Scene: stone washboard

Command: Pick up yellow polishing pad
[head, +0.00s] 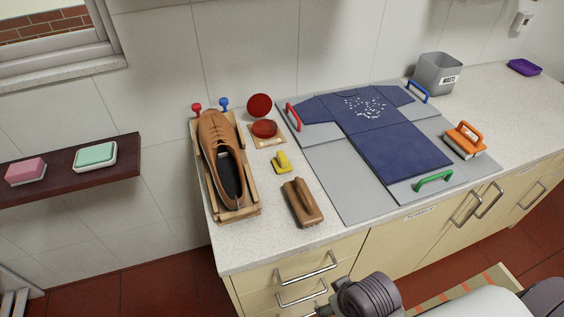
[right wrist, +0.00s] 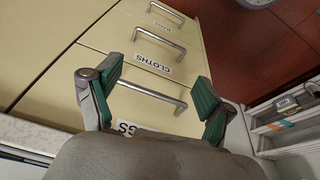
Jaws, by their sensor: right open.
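The yellow polishing pad (head: 282,161) lies on the light countertop in the head view. It is small, with a raised grip, between the brown leather shoe and the grey board. A brown wooden brush (head: 302,202) lies just in front of it. In the right wrist view my right gripper (right wrist: 155,92) is open and empty, its green-padded fingers wide apart in front of the drawer fronts. The pad does not show in that view. In the head view part of my right arm shows at the bottom edge, below the counter. My left gripper is not in view.
The shoe (head: 222,160) stands on a wooden rack left of the pad. A red round tin (head: 264,128) sits behind the pad. The grey board (head: 340,187) with a blue shirt is to the right. Drawer handles (head: 306,267) stick out from the counter front.

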